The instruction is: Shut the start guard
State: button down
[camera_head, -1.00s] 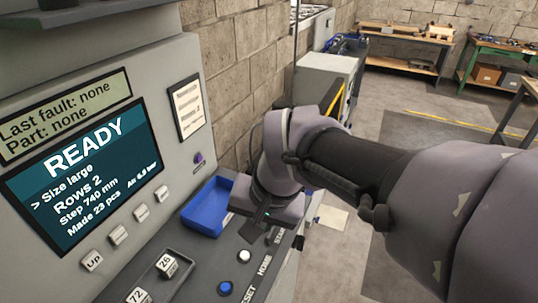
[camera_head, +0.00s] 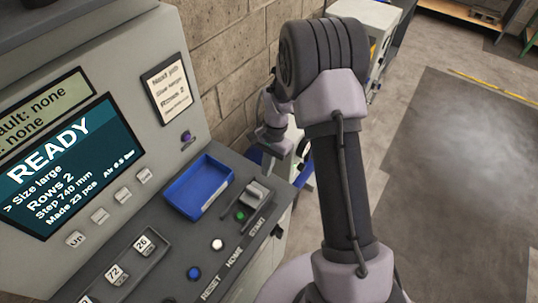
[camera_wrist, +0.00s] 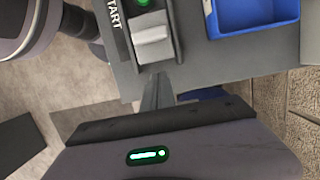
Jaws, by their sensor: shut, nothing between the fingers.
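The start guard (camera_head: 257,192) is a small light-grey cover at the right end of the sloping console, by the START label. It stands raised, and the green button (camera_head: 240,216) shows uncovered beside it. In the wrist view the guard (camera_wrist: 152,42) is near the top centre, with the green button (camera_wrist: 144,3) cut by the upper edge. My gripper (camera_wrist: 157,82) is shut and empty. Its dark fingertips lie close to the guard's outer side, at the console edge; I cannot tell whether they touch. In the head view the fingertips are not clearly seen.
A blue tray (camera_head: 199,188) sits on the console beside the guard. White and blue buttons (camera_head: 194,273) and rocker switches (camera_head: 145,243) lie nearer. A screen (camera_head: 68,166) reads READY. A block wall (camera_head: 225,80) stands behind; open floor (camera_head: 460,150) lies right.

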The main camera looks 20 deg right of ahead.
aim_at(260, 187)
jog(key=s+a, duration=0.1)
jog(key=s+a+f, duration=0.1)
jog(key=shift+a, duration=0.4)
jog(key=shift+s+a, duration=0.25)
jog(key=shift+a, duration=0.1)
jog(key=s+a, duration=0.1)
jog(key=a, duration=0.1)
jog(key=s+a+b, duration=0.1)
jog(key=s+a, duration=0.1)
jog(key=s+a+b, duration=0.1)
jog(key=a, duration=0.1)
jog(key=shift+s+a+f, duration=0.1)
jog(key=shift+s+a, duration=0.1)
jog(key=shift+s, duration=0.2)
